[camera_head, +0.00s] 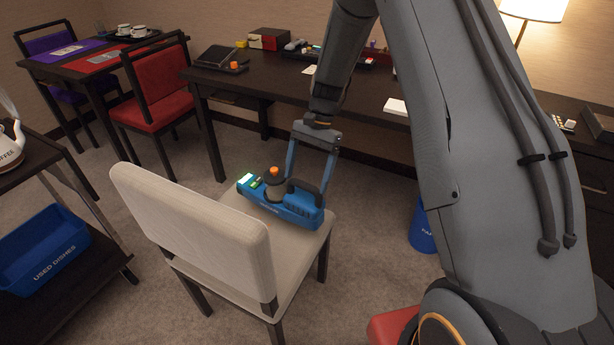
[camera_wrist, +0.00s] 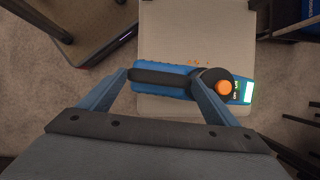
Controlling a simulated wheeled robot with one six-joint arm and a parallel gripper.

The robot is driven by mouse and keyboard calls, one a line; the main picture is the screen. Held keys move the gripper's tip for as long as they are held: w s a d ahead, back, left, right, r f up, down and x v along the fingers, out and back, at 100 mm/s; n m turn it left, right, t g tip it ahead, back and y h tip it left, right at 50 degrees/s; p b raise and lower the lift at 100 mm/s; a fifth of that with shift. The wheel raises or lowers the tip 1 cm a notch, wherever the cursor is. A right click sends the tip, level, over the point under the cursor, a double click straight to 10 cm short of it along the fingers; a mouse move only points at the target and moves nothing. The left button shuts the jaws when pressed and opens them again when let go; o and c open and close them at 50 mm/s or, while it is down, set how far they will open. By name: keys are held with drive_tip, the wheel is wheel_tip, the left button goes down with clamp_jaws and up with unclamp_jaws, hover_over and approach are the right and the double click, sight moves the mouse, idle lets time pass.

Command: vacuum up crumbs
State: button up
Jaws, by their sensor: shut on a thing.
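A blue handheld vacuum (camera_head: 284,203) with a black handle, an orange button and a lit green-white end is over the seat of the beige chair (camera_head: 195,215). My gripper (camera_head: 308,185) is shut on the vacuum, one finger on each side of its handle. In the wrist view the vacuum (camera_wrist: 160,82) lies across the seat (camera_wrist: 185,30), between my fingers (camera_wrist: 162,95). A few small orange crumbs (camera_wrist: 197,62) show on the seat just beside the vacuum's body. I cannot tell whether the vacuum touches the seat.
A dark desk (camera_head: 360,105) with small items stands behind the chair. A blue bin (camera_head: 424,228) is under it. At left are a cart with a blue used dishes tub (camera_head: 45,255) and a coffee kettle (camera_head: 10,145). A red chair (camera_head: 160,95) stands farther back. Carpet is open around the chair.

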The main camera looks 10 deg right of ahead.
drive_tip(key=shift+f+b, duration=2.1)
drive_tip(key=shift+f, duration=0.9)
drive_tip(key=shift+s+d+p, duration=1)
drive_tip(key=shift+s+d, duration=3.8)
drive_tip(key=shift+d, duration=0.2)
drive_tip(key=shift+s+a, duration=2.1)
drive_tip(key=shift+s, duration=0.75)
wheel_tip(320, 180, up, 6)
drive_tip(key=p, duration=0.4)
hover_over(305, 198)
drive_tip(key=s+a, duration=0.4)
drive_tip(key=shift+r, duration=0.15)
drive_tip(key=shift+s, duration=0.1)
